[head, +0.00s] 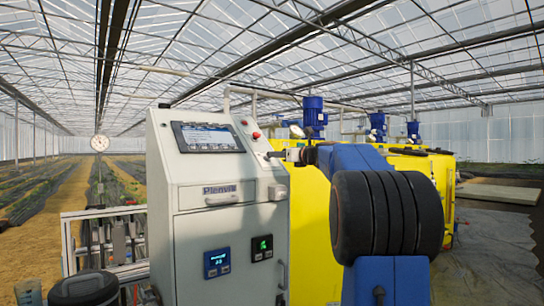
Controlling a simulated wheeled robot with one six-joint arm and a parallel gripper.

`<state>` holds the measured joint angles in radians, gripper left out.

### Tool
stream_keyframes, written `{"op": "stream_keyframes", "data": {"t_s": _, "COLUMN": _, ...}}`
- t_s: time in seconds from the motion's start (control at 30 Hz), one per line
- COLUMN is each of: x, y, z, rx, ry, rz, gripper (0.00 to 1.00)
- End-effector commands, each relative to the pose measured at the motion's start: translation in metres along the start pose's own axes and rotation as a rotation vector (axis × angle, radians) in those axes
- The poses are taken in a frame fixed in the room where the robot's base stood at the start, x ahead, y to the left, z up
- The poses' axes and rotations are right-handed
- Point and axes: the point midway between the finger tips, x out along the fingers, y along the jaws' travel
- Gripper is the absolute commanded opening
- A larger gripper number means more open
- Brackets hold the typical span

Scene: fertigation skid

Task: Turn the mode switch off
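The control cabinet (218,240) is light grey, with a sloped upper panel that holds a screen (207,137). A narrow strip on the right of this panel carries a red button (256,135) and some small controls. I cannot tell which of them is the mode switch, or its setting. My gripper (282,155) is at the right edge of this strip, reaching in from the right at the height of the lower controls. It is small and dark here. I cannot tell whether its fingers are open or shut, or whether they touch a control.
A yellow tank (310,220) with blue pumps (315,115) stands behind the cabinet. The cabinet front has a handle (221,200) and two small displays (217,263). A dark round lidded container (85,290) and a metal rack (105,240) stand at left.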

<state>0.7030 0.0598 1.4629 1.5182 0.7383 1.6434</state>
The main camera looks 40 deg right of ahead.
Motion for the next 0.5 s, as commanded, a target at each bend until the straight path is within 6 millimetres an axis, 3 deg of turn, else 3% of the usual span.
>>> {"op": "stream_keyframes", "data": {"t_s": 0.2, "x": 0.033, "y": 0.0, "z": 0.0, "rx": -0.002, "ry": 0.001, "rz": 0.001, "gripper": 0.26}}
{"op": "stream_keyframes", "data": {"t_s": 0.5, "x": 0.051, "y": 0.0, "z": 0.0, "rx": 0.0, "ry": 0.0, "rz": 0.0, "gripper": 0.26}}
